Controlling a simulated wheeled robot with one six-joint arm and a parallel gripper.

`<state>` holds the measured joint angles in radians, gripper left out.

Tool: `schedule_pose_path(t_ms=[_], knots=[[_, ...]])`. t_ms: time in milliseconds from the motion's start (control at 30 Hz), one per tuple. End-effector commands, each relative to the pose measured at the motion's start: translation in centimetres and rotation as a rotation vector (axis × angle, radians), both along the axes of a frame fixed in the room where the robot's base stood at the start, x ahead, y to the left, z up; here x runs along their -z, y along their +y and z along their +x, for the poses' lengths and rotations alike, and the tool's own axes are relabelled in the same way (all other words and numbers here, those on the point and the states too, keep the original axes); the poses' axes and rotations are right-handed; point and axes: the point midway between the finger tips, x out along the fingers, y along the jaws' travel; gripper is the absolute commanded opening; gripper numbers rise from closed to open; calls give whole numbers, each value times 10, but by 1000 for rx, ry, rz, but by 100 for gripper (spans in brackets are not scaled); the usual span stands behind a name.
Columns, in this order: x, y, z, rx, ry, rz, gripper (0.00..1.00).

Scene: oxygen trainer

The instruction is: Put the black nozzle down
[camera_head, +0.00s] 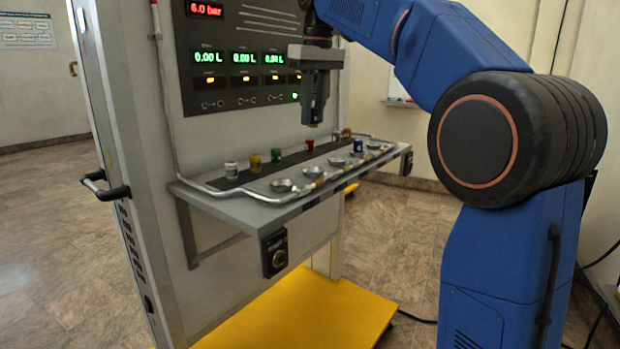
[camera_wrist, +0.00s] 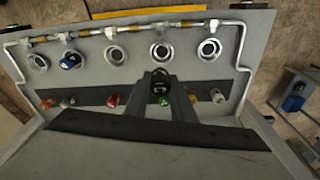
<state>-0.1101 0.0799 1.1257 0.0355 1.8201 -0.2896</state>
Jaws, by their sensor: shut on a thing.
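My gripper (camera_head: 313,116) hangs pointing down above the grey shelf (camera_head: 250,196), in front of the panel. In the wrist view its fingers (camera_wrist: 161,98) are shut on the black nozzle (camera_wrist: 160,88), with its round dark end showing between them. In the head view the nozzle is hard to tell from the dark fingers. The gripper is clear of the shelf in the head view. In the wrist view a green nozzle (camera_wrist: 165,101) shows close by the fingers. A row of round metal cups (camera_wrist: 115,55) lies along the shelf's outer edge; the blue nozzle (camera_wrist: 70,60) sits in one.
Red (camera_head: 310,145), yellow (camera_head: 255,162) and white (camera_head: 231,170) nozzles stand on the dark strip near the panel. A metal rail (camera_head: 240,193) edges the shelf. The gauge panel (camera_head: 240,60) rises behind. Several cups are empty.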

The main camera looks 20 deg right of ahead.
Motion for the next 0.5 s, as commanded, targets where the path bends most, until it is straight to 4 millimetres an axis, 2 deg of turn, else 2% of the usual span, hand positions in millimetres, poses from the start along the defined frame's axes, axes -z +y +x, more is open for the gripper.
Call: schedule_pose_path(t_ms=[300,500], knots=[[43,0,-1,3,1,0,0],[60,0,0,3,1,0,0]])
